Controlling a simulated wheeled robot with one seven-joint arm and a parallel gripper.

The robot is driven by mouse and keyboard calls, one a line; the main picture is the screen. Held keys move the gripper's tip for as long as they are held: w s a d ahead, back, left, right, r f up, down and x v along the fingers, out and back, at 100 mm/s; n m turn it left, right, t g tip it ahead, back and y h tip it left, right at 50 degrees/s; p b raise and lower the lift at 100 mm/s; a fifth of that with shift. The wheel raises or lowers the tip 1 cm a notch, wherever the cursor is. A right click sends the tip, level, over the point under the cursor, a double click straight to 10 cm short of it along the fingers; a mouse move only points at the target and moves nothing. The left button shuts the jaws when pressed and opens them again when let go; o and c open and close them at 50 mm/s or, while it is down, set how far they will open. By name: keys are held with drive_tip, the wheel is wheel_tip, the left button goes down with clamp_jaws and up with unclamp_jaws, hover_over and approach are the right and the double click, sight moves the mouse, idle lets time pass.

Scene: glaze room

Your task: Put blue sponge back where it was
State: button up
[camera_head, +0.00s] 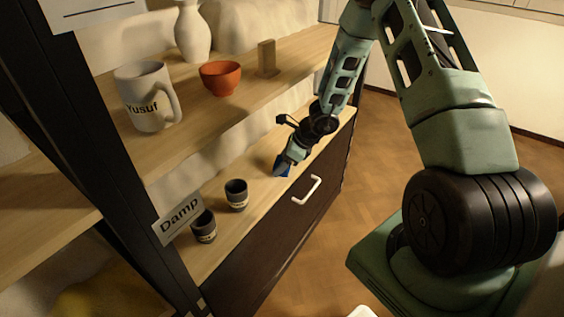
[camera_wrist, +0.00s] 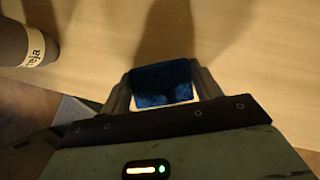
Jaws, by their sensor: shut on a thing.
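The blue sponge (camera_wrist: 161,82) is held between the two fingers of my gripper (camera_wrist: 165,92) in the wrist view. In the head view my gripper (camera_head: 283,166) reaches down to the lower shelf board, and a small blue part of the sponge (camera_head: 283,172) shows at its tip. The gripper is shut on the sponge. The sponge is at or just above the pale wooden surface (camera_wrist: 250,80); I cannot tell whether it touches. Most of the sponge is hidden by the gripper in the head view.
Two small dark cups (camera_head: 236,195) (camera_head: 203,226) stand left of my gripper on the same board, near a "Damp" sign (camera_head: 178,218). One dark labelled cup (camera_wrist: 28,38) shows in the wrist view. Above are a "Yusuf" mug (camera_head: 143,98), orange bowl (camera_head: 220,78) and wooden block (camera_head: 267,58).

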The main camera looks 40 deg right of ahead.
drive_tip(key=o, duration=1)
drive_tip(key=shift+f, duration=0.1)
drive_tip(key=shift+c, duration=0.2)
drive_tip(key=shift+r+p, duration=0.3)
drive_tip(key=shift+p, duration=0.1)
drive_tip(key=p+v, duration=0.3)
drive_tip(key=v, duration=0.9)
drive_tip(key=shift+s+a+f, duration=0.1)
drive_tip(key=shift+s+a, duration=0.05)
